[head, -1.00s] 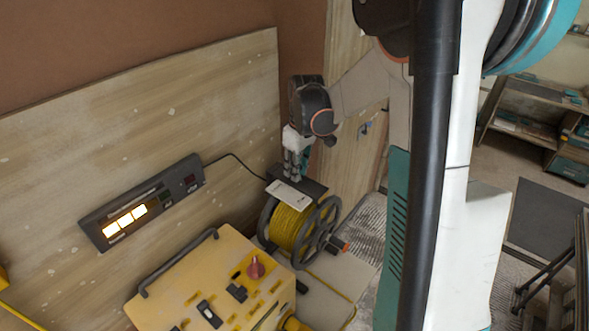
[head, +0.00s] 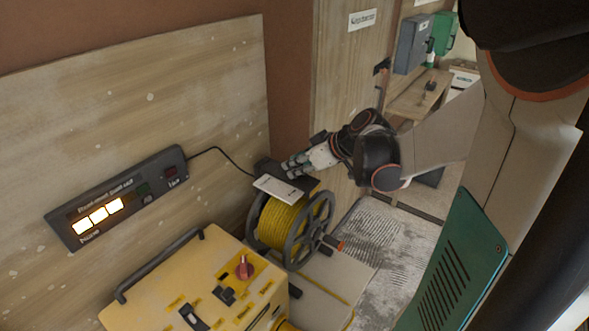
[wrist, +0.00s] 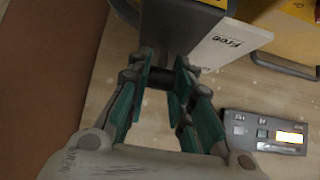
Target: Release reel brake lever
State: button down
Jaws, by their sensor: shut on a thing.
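The reel (head: 318,222) has grey spoked flanges and yellow cable wound on it. A dark bracket (head: 303,183) with a white label plate (head: 277,189) sits above it. In the wrist view the label plate (wrist: 215,48) reads "Free". My gripper (head: 291,166) reaches in from the right, low over the bracket. In the wrist view my gripper (wrist: 160,80) has its green-padded fingers closed around a short dark cylinder (wrist: 157,77), which looks like the brake lever's grip. The rest of the lever is mostly hidden by the fingers and the bracket.
A yellow machine (head: 215,270) with a red knob (head: 244,267) stands in front of the reel. A dark wall panel (head: 120,198) with lit lamps is on the wooden board.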

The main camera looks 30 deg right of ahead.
jog(key=shift+s+t, duration=0.1)
jog(key=shift+t, duration=0.2)
jog(key=c, duration=1.4)
grip_release()
